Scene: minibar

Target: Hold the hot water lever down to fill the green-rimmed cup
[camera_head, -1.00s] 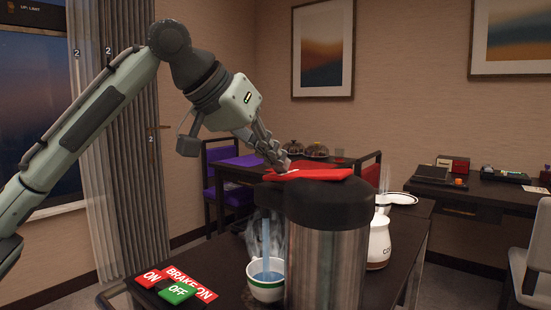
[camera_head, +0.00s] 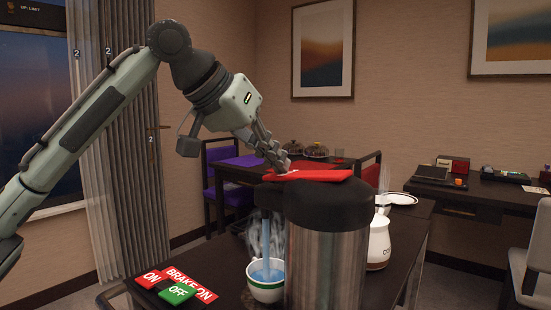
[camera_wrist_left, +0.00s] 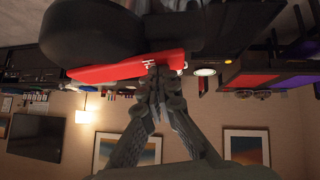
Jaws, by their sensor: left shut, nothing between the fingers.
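The hot water lever (camera_head: 310,175) is a flat red piece on top of the dark-lidded metal dispenser (camera_head: 325,255). My left gripper (camera_head: 284,166) is shut, with its fingertips touching the lever's left end from above. The wrist view shows the shut fingertips (camera_wrist_left: 157,72) against the red lever (camera_wrist_left: 120,70). A blue stream of water (camera_head: 273,230) runs from under the dispenser's lid into the green-rimmed cup (camera_head: 266,289). The cup stands upright left of the dispenser, with blue water inside and steam above it. My right gripper is not in view.
Red and green brake signs (camera_head: 178,284) lie on the cart left of the cup. A white pot (camera_head: 379,243) and a white plate (camera_head: 401,199) stand behind the dispenser at the right. A dark desk (camera_head: 480,190) is along the right wall.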

